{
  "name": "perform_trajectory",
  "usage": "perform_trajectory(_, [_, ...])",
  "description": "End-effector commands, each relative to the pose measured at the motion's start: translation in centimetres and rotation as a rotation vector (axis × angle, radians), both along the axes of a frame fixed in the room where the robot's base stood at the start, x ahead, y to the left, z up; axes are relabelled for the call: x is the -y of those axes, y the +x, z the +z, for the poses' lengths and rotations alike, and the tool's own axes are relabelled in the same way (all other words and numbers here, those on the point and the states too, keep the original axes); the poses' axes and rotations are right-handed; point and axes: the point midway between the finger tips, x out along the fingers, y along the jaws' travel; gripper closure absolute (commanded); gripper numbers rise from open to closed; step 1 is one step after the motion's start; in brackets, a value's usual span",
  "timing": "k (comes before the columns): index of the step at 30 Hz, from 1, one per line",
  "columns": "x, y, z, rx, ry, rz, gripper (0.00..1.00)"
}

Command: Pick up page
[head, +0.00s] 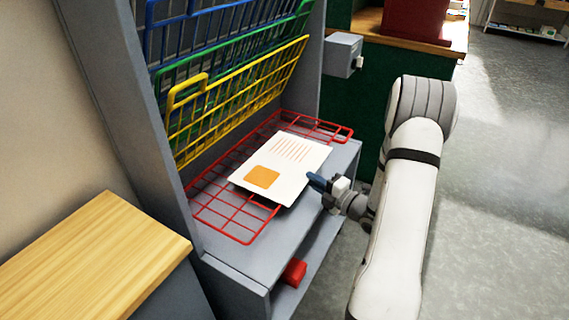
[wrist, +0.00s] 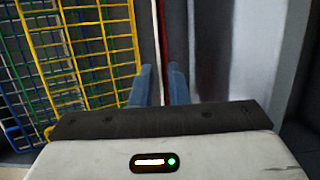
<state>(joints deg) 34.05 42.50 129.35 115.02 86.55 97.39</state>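The page (head: 290,166), white with red lines and an orange square, lies flat on the lowered red wire rack (head: 225,220) in the head view. My gripper (head: 316,182) is at the page's right edge, its blue fingertips close to that edge. In the wrist view the two blue fingers of my gripper (wrist: 159,88) stand apart with a gap between them. A thin pale strip and a red line run upward beyond the gap; they look like the page and red rack seen edge-on. I cannot tell whether the page's edge is between the fingers.
Yellow (head: 240,100), green and blue wire racks are tilted up behind the page, inside a grey stand (head: 110,80). A grey box (head: 342,54) juts from its right post. A red block (head: 294,272) sits below. A wooden top (head: 90,255) is at left. Floor at right is clear.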

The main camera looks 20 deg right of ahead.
Motion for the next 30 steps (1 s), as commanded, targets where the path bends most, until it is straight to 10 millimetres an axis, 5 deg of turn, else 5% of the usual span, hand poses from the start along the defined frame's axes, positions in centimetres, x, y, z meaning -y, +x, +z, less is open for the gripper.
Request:
perform_trajectory(5, [0.0,0.0,0.0,0.0,0.0,0.001,1.0])
perform_trajectory(20, [-0.1,0.0,0.4,0.001,-0.001,0.002,1.0])
perform_trajectory(30, [-0.1,0.0,6.7,0.003,-0.003,0.002,1.0])
